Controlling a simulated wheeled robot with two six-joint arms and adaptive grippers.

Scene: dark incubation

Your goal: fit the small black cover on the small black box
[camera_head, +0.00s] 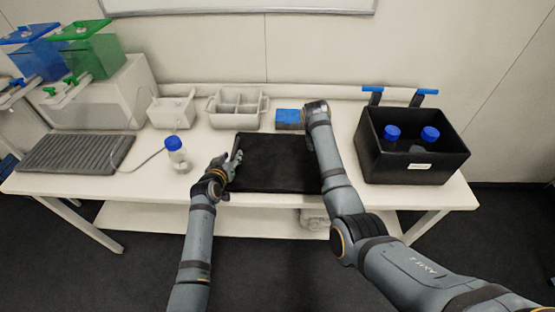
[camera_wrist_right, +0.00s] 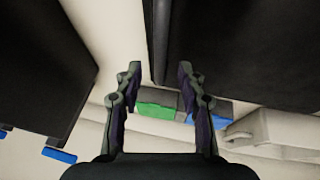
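The small black cover (camera_head: 275,165) lies flat in the middle of the table. The small black box (camera_head: 440,170) stands to its right, open on top, with two blue-capped bottles (camera_head: 392,133) (camera_head: 429,135) inside. My left gripper (camera_head: 230,157) is at the cover's left edge, its fingers apart; I cannot tell whether they touch it. My right gripper is mostly hidden by its arm in the head view. In the right wrist view my right gripper (camera_wrist_right: 158,75) is open, with the cover's edge (camera_wrist_right: 162,40) in line between its fingers. The box (camera_wrist_right: 35,70) is at left there.
A blue-capped bottle (camera_head: 176,160) and a dark grey ridged pad (camera_head: 75,154) are on the left. Blue latches (camera_head: 428,91) stick up behind the box.

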